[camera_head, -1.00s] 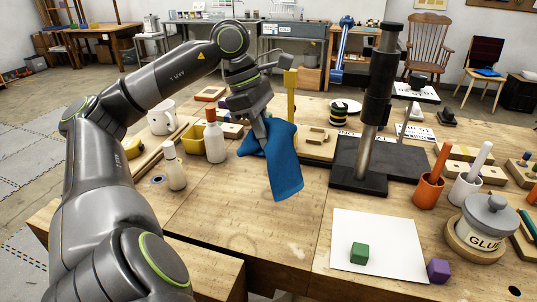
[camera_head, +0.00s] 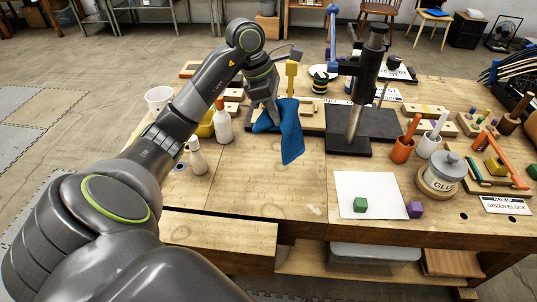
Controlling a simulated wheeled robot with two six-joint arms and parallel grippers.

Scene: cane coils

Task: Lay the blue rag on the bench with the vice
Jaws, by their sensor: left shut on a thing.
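The blue rag (camera_head: 291,135) hangs in folds from my left gripper (camera_head: 268,110). The gripper is shut on its upper part, over the middle of the wooden bench (camera_head: 262,185). The rag's lower corner hangs at or just above the bench top; I cannot tell whether it touches. The fingertips are partly hidden by the cloth. I cannot make out a vice for certain on this bench. My right gripper is not in view.
A glue pot (camera_head: 446,170) stands farther right. The bench's front middle is clear.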

